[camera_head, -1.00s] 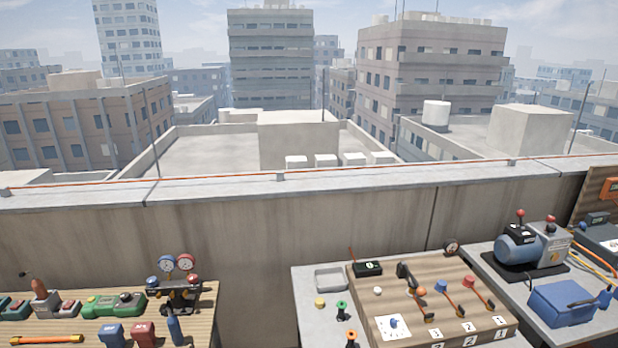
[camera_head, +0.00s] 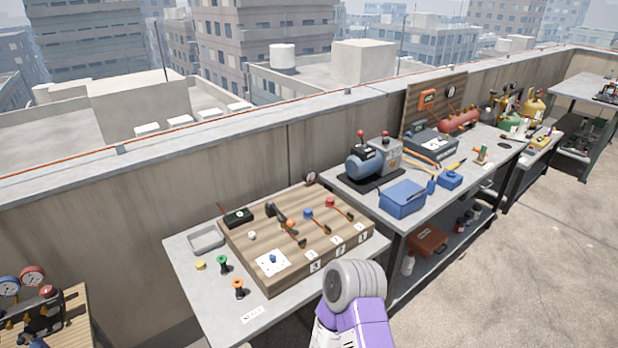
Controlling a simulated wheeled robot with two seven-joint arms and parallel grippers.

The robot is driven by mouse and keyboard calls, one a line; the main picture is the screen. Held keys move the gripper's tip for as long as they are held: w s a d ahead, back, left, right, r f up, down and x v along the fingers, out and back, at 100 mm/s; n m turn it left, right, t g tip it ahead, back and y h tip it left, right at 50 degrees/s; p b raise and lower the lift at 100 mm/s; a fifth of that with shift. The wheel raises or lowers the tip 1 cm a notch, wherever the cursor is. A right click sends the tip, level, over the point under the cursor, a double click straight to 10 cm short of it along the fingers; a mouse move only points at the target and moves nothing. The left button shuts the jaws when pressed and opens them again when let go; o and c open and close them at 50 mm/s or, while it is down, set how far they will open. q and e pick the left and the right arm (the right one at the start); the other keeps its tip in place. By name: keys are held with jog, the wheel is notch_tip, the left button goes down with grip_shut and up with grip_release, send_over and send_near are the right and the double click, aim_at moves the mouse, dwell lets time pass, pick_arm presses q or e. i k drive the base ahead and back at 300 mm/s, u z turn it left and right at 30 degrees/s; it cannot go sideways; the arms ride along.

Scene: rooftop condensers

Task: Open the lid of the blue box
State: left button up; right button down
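The blue box (camera_head: 402,198) stands near the front edge of the grey bench, right of the middle of the head view. Its top is covered, and its lid looks shut. A smaller blue item (camera_head: 449,179) lies to its right on the same bench. Part of one of my arms, purple and white with a round grey end, shows at the bottom, in front of and below the box. No gripper fingers show, so neither gripper is in view.
A blue pump (camera_head: 365,165) stands behind the box on a black mat. A wooden board (camera_head: 285,235) with levers and numbered tags lies on the left bench. A red case (camera_head: 427,240) sits on the shelf below. Open concrete floor (camera_head: 540,260) lies to the right.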

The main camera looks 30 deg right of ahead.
aim_at(406, 191)
jog(key=z, duration=1.7)
jog(key=k, duration=0.65)
jog(key=z, duration=0.6)
jog(key=i, duration=1.1)
jog(key=u, duration=0.35)
jog(key=i, duration=1.05)
jog(key=u, duration=0.95)
